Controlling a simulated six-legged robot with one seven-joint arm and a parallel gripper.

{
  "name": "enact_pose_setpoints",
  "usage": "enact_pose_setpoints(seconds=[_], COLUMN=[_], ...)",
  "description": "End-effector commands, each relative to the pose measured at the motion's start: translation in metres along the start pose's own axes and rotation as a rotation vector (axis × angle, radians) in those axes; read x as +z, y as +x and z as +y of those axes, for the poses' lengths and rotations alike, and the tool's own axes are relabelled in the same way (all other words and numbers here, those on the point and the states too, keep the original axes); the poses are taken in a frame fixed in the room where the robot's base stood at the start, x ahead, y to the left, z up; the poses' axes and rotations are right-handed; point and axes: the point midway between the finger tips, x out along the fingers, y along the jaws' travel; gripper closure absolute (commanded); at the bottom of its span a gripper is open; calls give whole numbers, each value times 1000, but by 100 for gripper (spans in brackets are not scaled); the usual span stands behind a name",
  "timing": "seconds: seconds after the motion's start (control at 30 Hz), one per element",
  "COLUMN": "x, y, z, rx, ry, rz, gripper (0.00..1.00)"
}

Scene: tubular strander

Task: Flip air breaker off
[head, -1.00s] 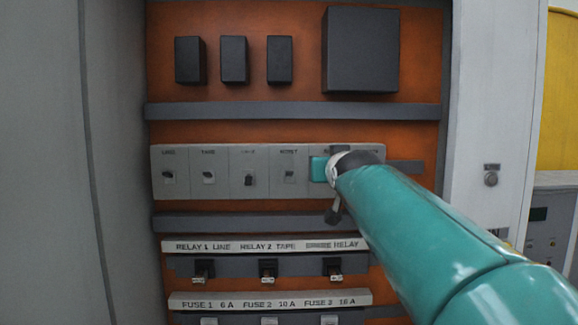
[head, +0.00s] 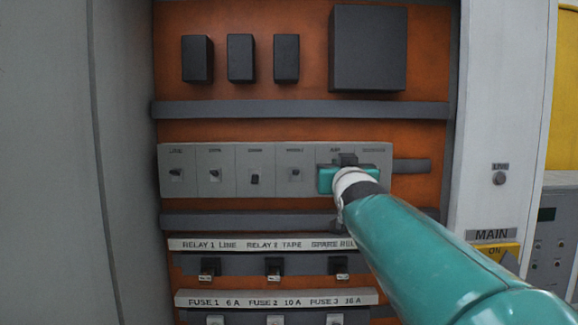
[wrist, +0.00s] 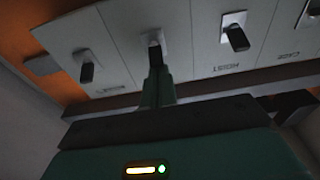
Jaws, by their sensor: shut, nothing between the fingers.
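The air breaker is in the grey breaker strip (head: 235,185), under the label AIR in the head view. My gripper hides its lever there. In the wrist view, which shows the strip upside down, the air breaker's dark lever (wrist: 155,52) stands left of the HOIST lever (wrist: 236,38). My gripper (wrist: 157,75) is shut and empty, with its thin teal fingers together. Their tips are at the end of the air lever; I cannot tell whether they touch it. In the head view, my gripper's teal body (head: 327,181) covers the air position and part of its right neighbour.
Line (head: 176,174), tape (head: 214,175) and cage (head: 254,180) levers lie to the left. A grey rail (head: 290,110) runs above the strip, and relays (head: 273,267) sit below it. A yellow MAIN switch (head: 495,256) is at right.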

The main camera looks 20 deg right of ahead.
Motion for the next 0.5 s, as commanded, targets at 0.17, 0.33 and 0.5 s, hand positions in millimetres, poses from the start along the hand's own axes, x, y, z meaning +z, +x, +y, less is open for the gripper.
enact_pose_setpoints(seconds=[0.17,0.33,0.5], x=[1,2,2], y=[-1,-1,-2], z=[0,0,0], rx=[0,0,0], ry=[0,0,0], rz=[39,50,49], gripper=[100,100,100])
